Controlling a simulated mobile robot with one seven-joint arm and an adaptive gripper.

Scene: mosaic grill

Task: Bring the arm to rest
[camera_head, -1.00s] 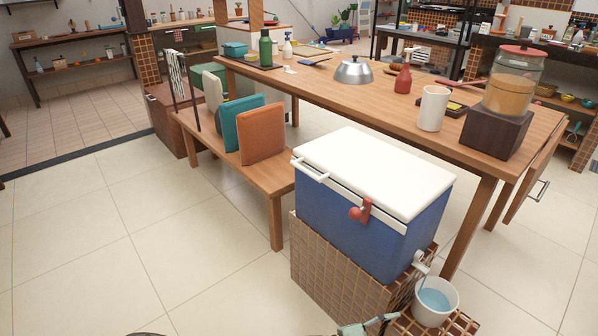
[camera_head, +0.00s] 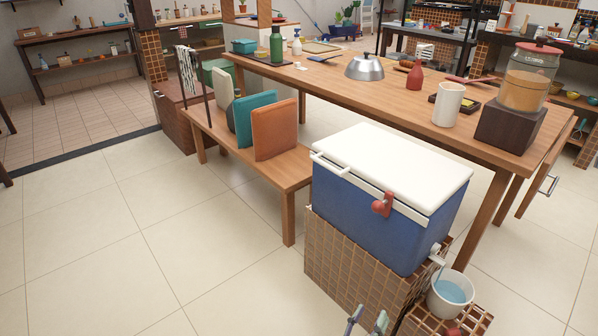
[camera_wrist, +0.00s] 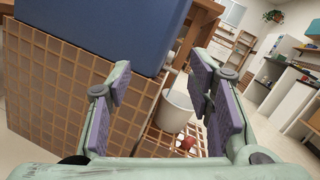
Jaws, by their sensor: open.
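My gripper (camera_head: 367,320) shows at the bottom edge of the head view, low in front of the tiled base under the cooler. Only its fingertips show there. In the wrist view my gripper (camera_wrist: 160,82) has its two purple-padded fingers wide apart with nothing between them. The tiled base (camera_wrist: 60,90) and the white bucket (camera_wrist: 178,112) lie beyond the fingers. The rest of my arm is out of view.
A blue cooler (camera_head: 370,222) with a white lid stands on the tiled base. A bucket of water (camera_head: 451,293) sits under its tap. A bench (camera_head: 289,190) with cushions and a long table (camera_head: 412,112) stand behind. Floor at left is clear.

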